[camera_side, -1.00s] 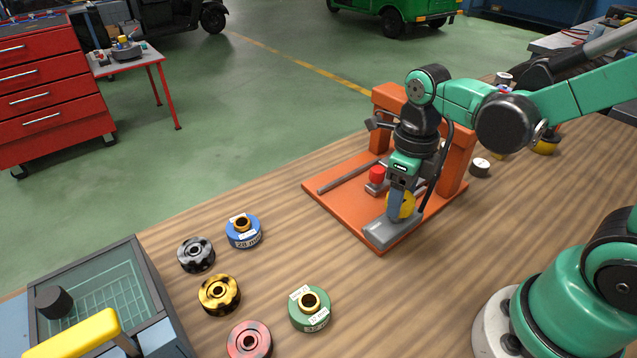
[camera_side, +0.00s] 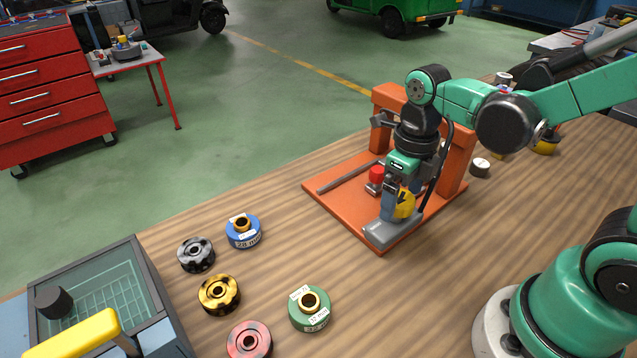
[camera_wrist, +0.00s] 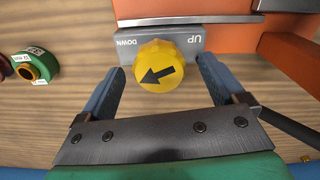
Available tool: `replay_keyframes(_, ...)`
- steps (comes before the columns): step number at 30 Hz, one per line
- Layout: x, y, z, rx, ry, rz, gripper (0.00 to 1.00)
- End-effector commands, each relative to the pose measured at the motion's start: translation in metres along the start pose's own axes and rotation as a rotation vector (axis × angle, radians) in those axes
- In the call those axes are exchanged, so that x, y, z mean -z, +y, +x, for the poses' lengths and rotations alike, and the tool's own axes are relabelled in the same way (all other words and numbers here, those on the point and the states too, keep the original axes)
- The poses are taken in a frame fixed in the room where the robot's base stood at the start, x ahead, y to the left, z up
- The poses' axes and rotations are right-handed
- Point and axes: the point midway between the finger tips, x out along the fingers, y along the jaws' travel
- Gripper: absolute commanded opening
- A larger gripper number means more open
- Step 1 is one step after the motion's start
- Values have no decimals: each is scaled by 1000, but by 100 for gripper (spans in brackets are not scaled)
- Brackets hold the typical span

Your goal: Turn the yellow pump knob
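The yellow pump knob (camera_side: 405,204) sits on a grey block (camera_side: 385,236) at the front of the orange press base. In the wrist view the knob (camera_wrist: 158,66) bears a black arrow pointing left and slightly down. The grey block (camera_wrist: 160,40) there carries upside-down labels, DOWN at left and UP at right. My gripper (camera_wrist: 161,64) is open, with its blue fingers on either side of the knob and gaps showing. In the side view my gripper (camera_side: 396,207) is low at the knob, one blue finger partly in front of it.
The orange press frame (camera_side: 455,172) rises behind the knob, with a red-topped part (camera_side: 377,175) on its base. Several dies, including a green one (camera_side: 310,309) and a blue one (camera_side: 243,231), lie at left. A glass-topped case (camera_side: 150,285) stands front left.

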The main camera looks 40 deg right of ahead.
Motion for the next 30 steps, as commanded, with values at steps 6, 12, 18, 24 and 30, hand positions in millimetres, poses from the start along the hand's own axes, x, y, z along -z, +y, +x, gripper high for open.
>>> replay_keyframes(6, 0, 0, 0, -1, -1, -1, 90)
replay_keyframes(12, -1, 0, -7, -1, -2, -1, 90)
replay_keyframes(18, 0, 0, -29, -1, -1, -1, 90)
replay_keyframes(24, 0, 0, -49, -1, -1, -1, 90)
replay_keyframes(30, 0, 0, -56, -1, -1, -1, 90)
